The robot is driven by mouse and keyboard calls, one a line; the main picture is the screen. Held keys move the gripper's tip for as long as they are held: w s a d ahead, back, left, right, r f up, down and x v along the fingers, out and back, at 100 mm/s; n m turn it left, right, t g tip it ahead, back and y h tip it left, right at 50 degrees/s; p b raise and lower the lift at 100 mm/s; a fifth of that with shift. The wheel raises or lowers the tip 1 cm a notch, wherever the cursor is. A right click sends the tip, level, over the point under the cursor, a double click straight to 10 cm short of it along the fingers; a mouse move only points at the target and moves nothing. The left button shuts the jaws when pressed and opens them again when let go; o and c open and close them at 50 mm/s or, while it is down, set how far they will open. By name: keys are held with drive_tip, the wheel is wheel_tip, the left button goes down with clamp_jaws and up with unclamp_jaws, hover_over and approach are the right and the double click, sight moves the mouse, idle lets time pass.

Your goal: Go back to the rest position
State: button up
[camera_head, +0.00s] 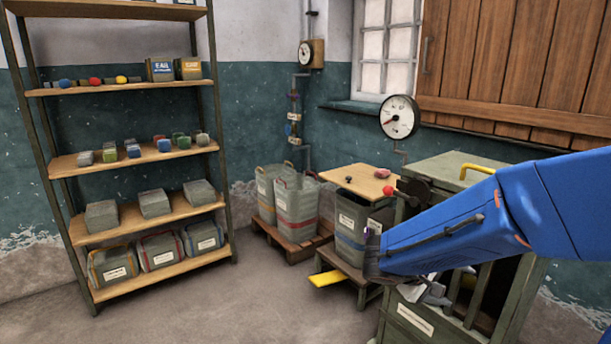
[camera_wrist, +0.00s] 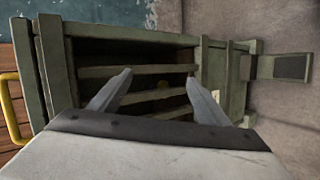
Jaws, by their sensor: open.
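My gripper (camera_wrist: 160,95) is open in the wrist view, with its two grey fingers spread apart and nothing between them. Below the fingers is a green slatted cabinet (camera_wrist: 218,75) with a dark, open inside. In the head view my blue arm reaches in from the right, and my gripper (camera_head: 428,292) is partly hidden at its end, in front of the green cabinet (camera_head: 405,318). The arm covers much of the cabinet.
A shelf rack (camera_head: 150,215) with boxes and small parts stands at the left. Grey bins (camera_head: 297,210) stand on a pallet at the back. A wooden board (camera_head: 358,181) lies on a bin beside the cabinet. A yellow piece (camera_head: 332,278) juts out low. The floor at front left is clear.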

drive_tip(key=s+a+r+m+y, duration=0.1)
drive_tip(key=s+a+y, duration=0.1)
drive_tip(key=s, duration=0.5)
drive_tip(key=s+a+r+m+t+y, duration=0.1)
drive_tip(key=s+a+y, duration=0.2)
drive_tip(key=s+y, duration=0.2)
drive_tip(key=s+a+r+m+y, duration=0.1)
drive_tip(key=s+y, duration=0.3)
drive_tip(key=s, duration=0.5)
drive_tip(key=shift+a, duration=0.85)
